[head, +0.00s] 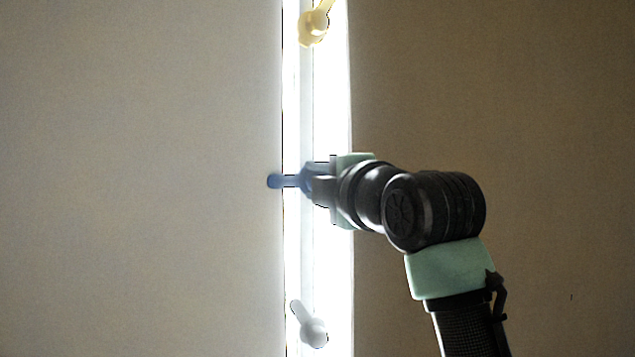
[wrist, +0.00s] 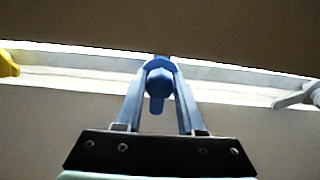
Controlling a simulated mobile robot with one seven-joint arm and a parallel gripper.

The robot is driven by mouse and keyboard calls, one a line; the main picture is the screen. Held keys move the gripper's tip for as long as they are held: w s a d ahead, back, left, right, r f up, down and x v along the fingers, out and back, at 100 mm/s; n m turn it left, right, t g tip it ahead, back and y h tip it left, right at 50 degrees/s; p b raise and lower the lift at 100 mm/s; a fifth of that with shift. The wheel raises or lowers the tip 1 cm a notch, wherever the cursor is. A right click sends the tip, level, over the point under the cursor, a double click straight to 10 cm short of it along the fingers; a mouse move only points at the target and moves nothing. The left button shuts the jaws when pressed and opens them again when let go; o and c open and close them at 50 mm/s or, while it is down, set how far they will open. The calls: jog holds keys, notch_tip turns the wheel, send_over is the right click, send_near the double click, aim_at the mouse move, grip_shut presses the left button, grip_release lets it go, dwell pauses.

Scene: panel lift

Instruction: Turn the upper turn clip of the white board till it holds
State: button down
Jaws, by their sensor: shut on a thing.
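The blue turn clip (head: 274,181) lies level in the head view. Its rounded left end reaches over the edge of the pale board (head: 140,180). My gripper (head: 318,182) is at the clip's right end, over the bright strip. In the wrist view my gripper (wrist: 160,70) has its two fingers against both sides of the blue clip's hub (wrist: 159,82), shut on it. The clip's short arm points down between the fingers there, toward the pale board. The hub's far side is hidden.
A yellow turn clip (head: 313,24) sits higher on the bright strip (head: 333,100), and a light grey turn clip (head: 312,330) sits lower, tilted up and left. A brown panel (head: 520,90) fills the right. The space before the pale board is clear.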

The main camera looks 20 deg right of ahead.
jog(key=shift+r, duration=0.1)
jog(key=c, duration=0.8)
grip_release()
jog(key=s+b, duration=0.4)
jog(key=s, duration=0.9)
jog(key=shift+d, duration=0.2)
